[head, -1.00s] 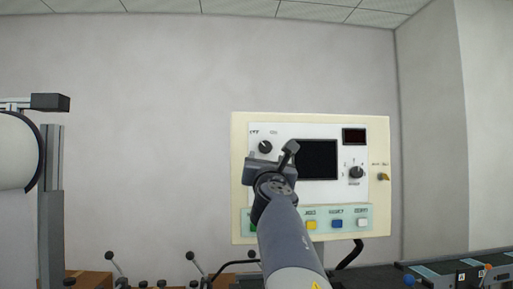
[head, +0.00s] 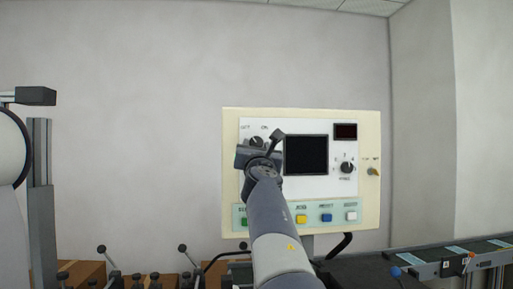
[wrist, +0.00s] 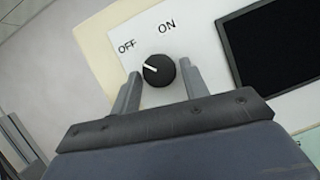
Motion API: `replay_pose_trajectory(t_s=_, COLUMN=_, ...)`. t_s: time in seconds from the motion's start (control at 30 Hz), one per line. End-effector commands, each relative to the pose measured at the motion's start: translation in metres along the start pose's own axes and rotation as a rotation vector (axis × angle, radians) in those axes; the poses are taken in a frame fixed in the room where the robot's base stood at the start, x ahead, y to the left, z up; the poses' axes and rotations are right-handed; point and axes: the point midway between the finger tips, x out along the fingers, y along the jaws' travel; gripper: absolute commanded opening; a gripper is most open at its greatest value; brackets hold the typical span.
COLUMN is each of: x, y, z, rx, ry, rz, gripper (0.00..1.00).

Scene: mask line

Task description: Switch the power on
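The black power knob (wrist: 158,70) shows in the wrist view on the white panel, with OFF at its upper left and ON above it. Its white mark points up-left towards OFF. My gripper (wrist: 161,82) is open, with one grey finger on each side of the knob's lower part and a visible gap to it on both sides. I cannot tell how far the fingertips are from the panel. In the head view the knob (head: 256,141) shows just above my gripper (head: 259,152), and my arm hides part of the panel.
The control panel (head: 230,120) has a dark screen (head: 306,155), a small dark display (head: 345,131), a mode knob (head: 347,167), a key switch (head: 373,171) and a row of coloured buttons (head: 301,219) below. Levers (head: 110,258) stand lower left. A conveyor (head: 430,262) is lower right.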

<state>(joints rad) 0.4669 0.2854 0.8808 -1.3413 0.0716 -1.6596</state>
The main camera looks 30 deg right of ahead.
Motion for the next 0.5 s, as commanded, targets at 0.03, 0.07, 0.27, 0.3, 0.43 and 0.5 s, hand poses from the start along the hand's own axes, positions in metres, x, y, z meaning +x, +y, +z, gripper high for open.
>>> replay_pose_trajectory(t_s=0.03, x=-0.0001, y=0.0000, z=0.0001, rx=0.000, ry=0.000, rz=0.000, gripper=0.38)
replay_pose_trajectory(t_s=0.07, x=-0.0001, y=0.0001, z=0.0001, rx=0.000, ry=0.000, rz=0.000, gripper=0.36)
replay_pose_trajectory(t_s=0.27, x=-0.0001, y=0.0001, z=0.0001, rx=0.000, ry=0.000, rz=0.000, gripper=0.20)
replay_pose_trajectory(t_s=0.3, x=-0.0002, y=0.0001, z=0.0001, rx=0.000, ry=0.000, rz=0.000, gripper=0.16)
replay_pose_trajectory(t_s=0.43, x=-0.0002, y=0.0001, z=0.0001, rx=0.000, ry=0.000, rz=0.000, gripper=0.11)
replay_pose_trajectory(t_s=0.5, x=-0.0002, y=0.0002, z=0.0002, rx=0.004, ry=0.000, rz=-0.002, gripper=0.11)
